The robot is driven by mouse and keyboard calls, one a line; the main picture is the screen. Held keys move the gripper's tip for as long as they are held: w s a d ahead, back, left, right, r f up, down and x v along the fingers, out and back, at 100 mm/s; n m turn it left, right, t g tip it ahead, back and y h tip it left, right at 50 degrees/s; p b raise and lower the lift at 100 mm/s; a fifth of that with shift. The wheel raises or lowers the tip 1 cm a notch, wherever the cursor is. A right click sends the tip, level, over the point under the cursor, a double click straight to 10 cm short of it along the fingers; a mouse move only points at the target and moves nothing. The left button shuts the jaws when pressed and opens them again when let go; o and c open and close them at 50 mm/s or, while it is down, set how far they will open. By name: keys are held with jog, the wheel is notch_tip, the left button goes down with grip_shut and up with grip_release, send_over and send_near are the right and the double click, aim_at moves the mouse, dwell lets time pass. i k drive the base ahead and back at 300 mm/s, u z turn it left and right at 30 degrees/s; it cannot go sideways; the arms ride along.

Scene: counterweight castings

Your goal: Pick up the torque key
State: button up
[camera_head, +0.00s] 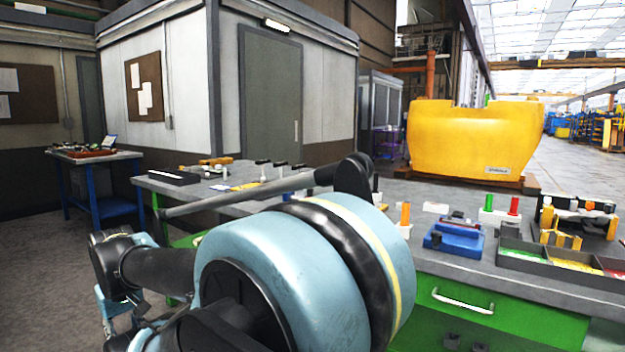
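I cannot single out the torque key among the small tools on the grey-topped workbench (400,190). My large light-blue arm joint fills the lower middle and hides part of the bench. My dark arm links reach to the lower left, and no fingertips can be made out there, so I cannot tell whether my gripper is open or shut. An orange-handled item (215,162) lies at the bench's far left. A blue device (455,237) sits at the right, near the front edge.
Red and green upright pieces (500,207) stand behind the blue device. A divided parts tray (551,262) is at the right. A yellow casting (470,138) stands behind the bench. A blue-legged table (95,185) is at the left, with open floor before it.

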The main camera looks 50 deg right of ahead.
aim_at(298, 167)
jog(key=z, duration=0.5)
jog(key=i, duration=0.85)
jog(key=z, duration=0.6)
